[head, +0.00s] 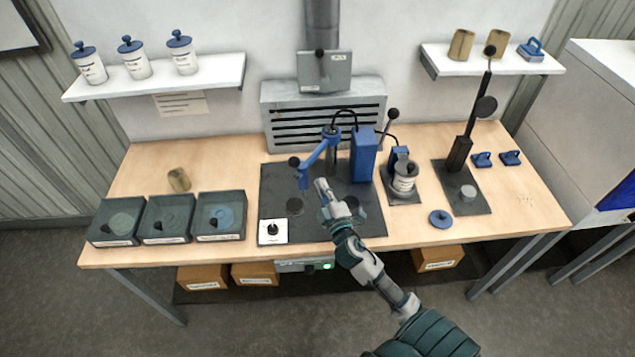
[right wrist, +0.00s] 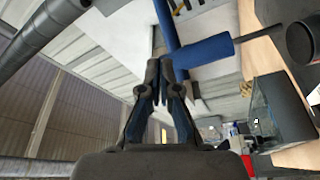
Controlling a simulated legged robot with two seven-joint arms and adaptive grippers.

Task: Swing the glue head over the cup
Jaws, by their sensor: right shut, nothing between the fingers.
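The blue glue arm (head: 318,157) stands on a dark mat, its post at the back. Its glue head (head: 303,178) hangs at the left end, with a dark knob (head: 294,162) by it. My right gripper (head: 320,186) is shut and empty, just right of the glue head. In the right wrist view its fingers (right wrist: 165,72) are close to a blue cylinder (right wrist: 205,52).
A blue box (head: 363,155) stands right of the arm. Dark bins (head: 167,218) stand left. The mat's front centre is clear.

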